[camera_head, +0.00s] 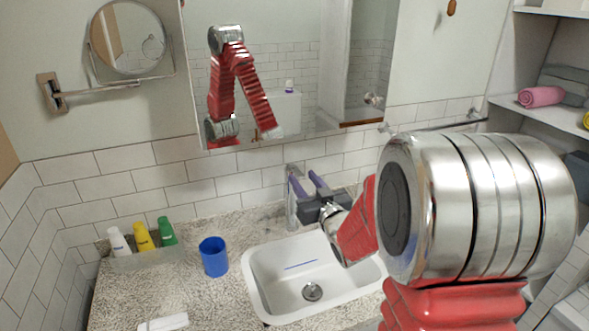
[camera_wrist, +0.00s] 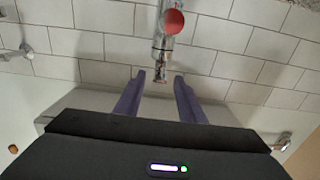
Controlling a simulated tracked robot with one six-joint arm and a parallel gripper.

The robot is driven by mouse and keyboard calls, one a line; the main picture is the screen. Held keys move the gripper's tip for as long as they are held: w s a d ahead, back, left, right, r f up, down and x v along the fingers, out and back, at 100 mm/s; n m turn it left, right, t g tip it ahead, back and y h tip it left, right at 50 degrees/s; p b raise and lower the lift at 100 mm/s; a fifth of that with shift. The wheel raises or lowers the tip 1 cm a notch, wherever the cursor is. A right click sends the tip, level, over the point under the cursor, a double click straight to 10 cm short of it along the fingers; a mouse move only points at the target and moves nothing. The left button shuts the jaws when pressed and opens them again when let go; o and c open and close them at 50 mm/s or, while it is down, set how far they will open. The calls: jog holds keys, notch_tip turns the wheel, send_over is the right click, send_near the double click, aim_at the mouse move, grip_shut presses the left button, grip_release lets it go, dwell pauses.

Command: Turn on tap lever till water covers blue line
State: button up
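The chrome tap (camera_head: 292,200) stands upright behind the white sink (camera_head: 259,283). Its lever cannot be made out clearly in the head view. In the wrist view the tap (camera_wrist: 159,45) has a red round piece (camera_wrist: 173,21) on it. The blue line (camera_head: 300,266) runs across the inside of the sink. The basin looks empty, with the drain showing and no stream visible. My gripper (camera_head: 303,175) is open, its purple fingers apart near the tap top. In the wrist view my gripper (camera_wrist: 159,76) has part of the tap between its fingertips; contact cannot be told.
A blue cup (camera_head: 214,257) stands left of the sink. White, yellow and green bottles (camera_head: 143,237) stand in a holder farther left. A mirror (camera_head: 290,60) hangs above the tap. Shelves with a pink towel (camera_head: 541,96) are at right.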

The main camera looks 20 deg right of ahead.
aim_at(298, 173)
jog(key=w, duration=0.7)
jog(key=shift+w, duration=0.15)
jog(key=shift+c, duration=0.4)
grip_shut()
